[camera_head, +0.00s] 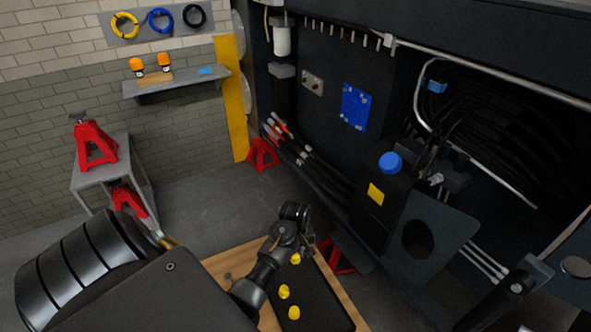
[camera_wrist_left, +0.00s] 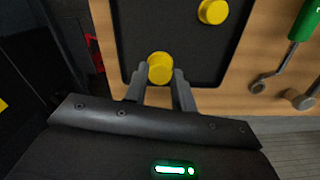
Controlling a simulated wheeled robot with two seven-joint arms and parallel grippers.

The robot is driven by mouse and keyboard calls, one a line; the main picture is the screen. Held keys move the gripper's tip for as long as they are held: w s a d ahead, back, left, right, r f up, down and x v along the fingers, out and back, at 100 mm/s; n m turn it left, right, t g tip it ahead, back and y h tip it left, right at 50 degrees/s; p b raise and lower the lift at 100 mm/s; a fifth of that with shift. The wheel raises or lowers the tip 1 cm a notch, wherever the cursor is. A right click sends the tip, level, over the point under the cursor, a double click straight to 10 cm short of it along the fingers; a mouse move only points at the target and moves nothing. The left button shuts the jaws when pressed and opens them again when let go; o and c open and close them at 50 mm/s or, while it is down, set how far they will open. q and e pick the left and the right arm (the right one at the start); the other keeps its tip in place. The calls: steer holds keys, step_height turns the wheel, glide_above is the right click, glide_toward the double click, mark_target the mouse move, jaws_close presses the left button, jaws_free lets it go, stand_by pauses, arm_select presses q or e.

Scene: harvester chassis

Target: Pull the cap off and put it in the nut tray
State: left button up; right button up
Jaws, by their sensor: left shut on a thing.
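My left gripper (camera_wrist_left: 160,78) is shut on a yellow cap (camera_wrist_left: 160,66), which sits between its two fingertips in the left wrist view. The cap shows over the near edge of the black nut tray (camera_wrist_left: 185,50); I cannot tell whether it touches the tray. Another yellow cap (camera_wrist_left: 213,11) lies on the tray farther off. In the head view my left gripper (camera_head: 299,245) is over the far part of the tray (camera_head: 318,300), partly hidden by its own wrist. Yellow caps (camera_head: 284,291) show on the tray there. My right gripper is not in view.
The tray lies on a wooden top (camera_head: 232,262); a green-handled tool (camera_wrist_left: 305,22) lies beside it. The dark chassis (camera_head: 330,130) with hoses and a blue round cap (camera_head: 390,162) stands right. Red stands (camera_head: 94,146) are at left.

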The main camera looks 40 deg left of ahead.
arm_select(q)
steer(key=shift+w+f+b, duration=0.1)
steer(key=shift+f+b, duration=0.9)
steer(key=shift+f, duration=1.7)
steer(key=o, duration=0.8)
steer(key=shift+o, duration=0.2)
steer(key=shift+r, duration=0.15)
step_height(320, 180, up, 7)
steer(key=shift+f+b, duration=0.1)
steer(key=shift+b, duration=0.45)
step_height(320, 180, up, 3)
steer(key=shift+r+p, duration=0.1)
steer(key=shift+p, duration=0.5)
steer(key=shift+r, duration=0.35)
steer(key=shift+f, duration=0.1)
